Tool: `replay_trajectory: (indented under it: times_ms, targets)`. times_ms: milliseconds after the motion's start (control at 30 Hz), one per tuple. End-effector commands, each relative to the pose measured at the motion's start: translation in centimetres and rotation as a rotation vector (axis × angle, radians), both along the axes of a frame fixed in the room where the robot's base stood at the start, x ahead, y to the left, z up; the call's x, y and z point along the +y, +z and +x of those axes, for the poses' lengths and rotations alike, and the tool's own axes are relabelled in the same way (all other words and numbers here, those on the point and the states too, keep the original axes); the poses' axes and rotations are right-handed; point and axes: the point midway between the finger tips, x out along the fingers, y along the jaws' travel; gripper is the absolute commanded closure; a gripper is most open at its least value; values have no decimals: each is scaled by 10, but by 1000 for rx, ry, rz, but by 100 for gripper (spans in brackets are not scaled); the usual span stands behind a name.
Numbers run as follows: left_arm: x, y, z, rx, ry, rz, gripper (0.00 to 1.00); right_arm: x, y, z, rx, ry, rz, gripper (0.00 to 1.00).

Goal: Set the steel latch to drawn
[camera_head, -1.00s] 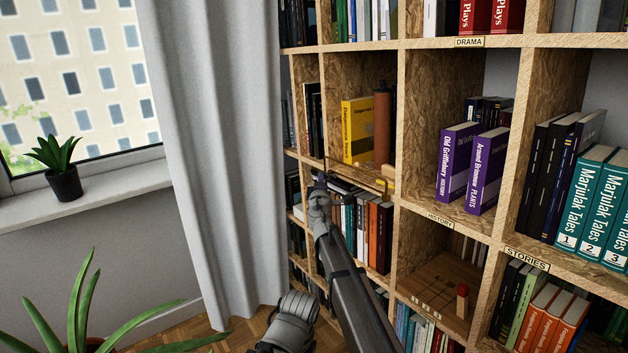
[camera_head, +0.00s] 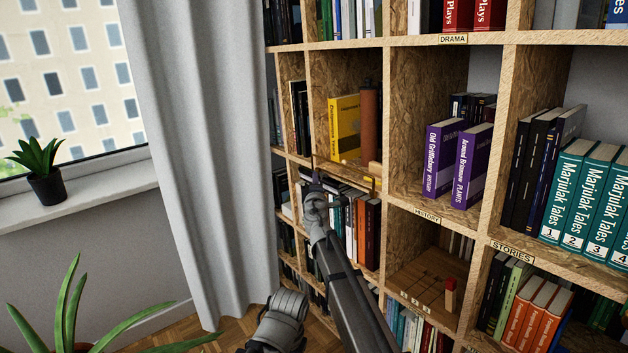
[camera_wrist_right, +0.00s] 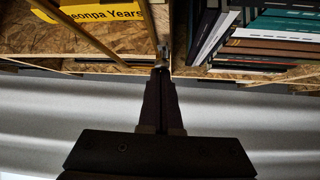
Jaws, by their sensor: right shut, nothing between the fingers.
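My right gripper (camera_head: 316,177) is shut and empty, at the left end of a thin rail across the front of the cubby with the yellow book. In the right wrist view its closed fingertips (camera_wrist_right: 162,70) are at the shelf edge, just below a small grey metal piece (camera_wrist_right: 163,52) on the upright, which may be the steel latch. I cannot tell if they touch. The latch's position is not clear; in the head view it is hidden by my gripper or too small.
The yellow book (camera_head: 344,128) and a brown cylinder (camera_head: 370,118) stand behind the rail (camera_head: 348,172). A small brass-coloured piece (camera_head: 374,184) is at its right end. Books fill the cubby below. A grey curtain (camera_head: 195,150) hangs left of the bookcase.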

Motion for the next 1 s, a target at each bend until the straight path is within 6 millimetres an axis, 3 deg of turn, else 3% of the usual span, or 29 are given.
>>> replay_trajectory:
  times_ms: [167, 467, 500, 800, 1000]
  targets:
    - [0, 0, 0, 0, 0, 0, 50, 3, 0, 4, 0, -2, 0, 100]
    - [0, 2, 0, 0, 0, 0, 50, 27, 1, 22, 0, -4, 0, 100]
    - [0, 1, 0, 0, 0, 0, 50, 24, 1, 5, 0, -4, 0, 100]
    - [0, -1, 0, 0, 0, 0, 50, 25, -1, -61, 0, -4, -1, 100]
    - [0, -1, 0, 0, 0, 0, 50, 26, -1, -79, 0, -5, -1, 100]
